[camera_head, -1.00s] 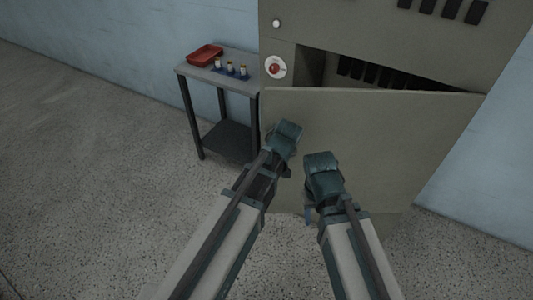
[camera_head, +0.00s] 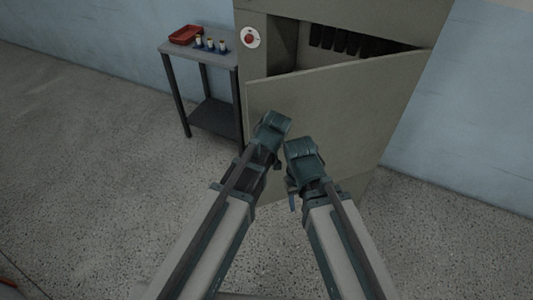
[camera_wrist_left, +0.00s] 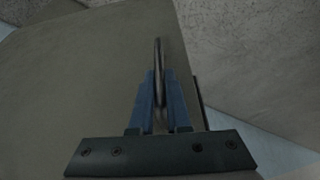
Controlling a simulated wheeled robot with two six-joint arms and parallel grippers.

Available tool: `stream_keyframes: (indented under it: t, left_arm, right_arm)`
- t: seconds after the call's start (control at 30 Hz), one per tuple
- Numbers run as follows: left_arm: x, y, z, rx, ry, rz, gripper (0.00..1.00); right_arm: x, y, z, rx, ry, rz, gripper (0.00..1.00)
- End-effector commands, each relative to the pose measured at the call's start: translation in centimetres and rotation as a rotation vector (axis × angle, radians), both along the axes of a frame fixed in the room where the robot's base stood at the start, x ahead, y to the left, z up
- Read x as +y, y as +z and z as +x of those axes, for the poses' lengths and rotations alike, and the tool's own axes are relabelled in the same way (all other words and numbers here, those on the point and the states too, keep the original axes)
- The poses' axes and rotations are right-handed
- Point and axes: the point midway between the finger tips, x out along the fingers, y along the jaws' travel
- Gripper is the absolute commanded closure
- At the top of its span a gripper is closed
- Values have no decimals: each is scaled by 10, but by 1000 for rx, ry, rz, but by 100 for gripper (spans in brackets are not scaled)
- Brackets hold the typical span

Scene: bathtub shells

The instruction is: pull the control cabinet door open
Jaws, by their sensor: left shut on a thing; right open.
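The control cabinet door (camera_head: 345,110) is a grey-beige panel, partly open, hinged at its right side, with its free left edge swung out from the cabinet (camera_head: 335,12). My left gripper (camera_head: 272,128) is at the door's left part. In the left wrist view its blue fingers (camera_wrist_left: 160,95) are shut on the dark, thin door handle (camera_wrist_left: 158,55), close to the door's edge. My right gripper (camera_head: 303,160) is open and empty, in front of the door; its fingers are mostly hidden in the head view.
A small table (camera_head: 215,52) with a red tray (camera_head: 187,35) and several small bottles (camera_head: 210,43) stands left of the cabinet by the blue wall (camera_head: 110,35). The speckled floor (camera_head: 100,150) at left is clear.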

Motion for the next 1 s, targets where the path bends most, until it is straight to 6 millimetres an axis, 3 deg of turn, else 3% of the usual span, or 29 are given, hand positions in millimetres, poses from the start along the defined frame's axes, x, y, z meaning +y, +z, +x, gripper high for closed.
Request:
stream_keyframes:
  t: [0.2,0.23,0.4,0.77,1.0]
  left_arm:
    - [1,0,-1,1,-1,2,100]
    - [1,0,-1,1,-1,2,82]
    - [0,0,0,1,-1,1,55]
    - [0,2,0,1,0,0,55]
    - [5,19,-3,1,0,0,55]
  right_arm:
    - [0,0,0,0,0,0,50]
    - [0,0,0,0,0,0,50]
    - [0,0,0,0,0,0,50]
    - [0,2,0,0,0,0,50]
    - [0,19,0,0,0,0,50]
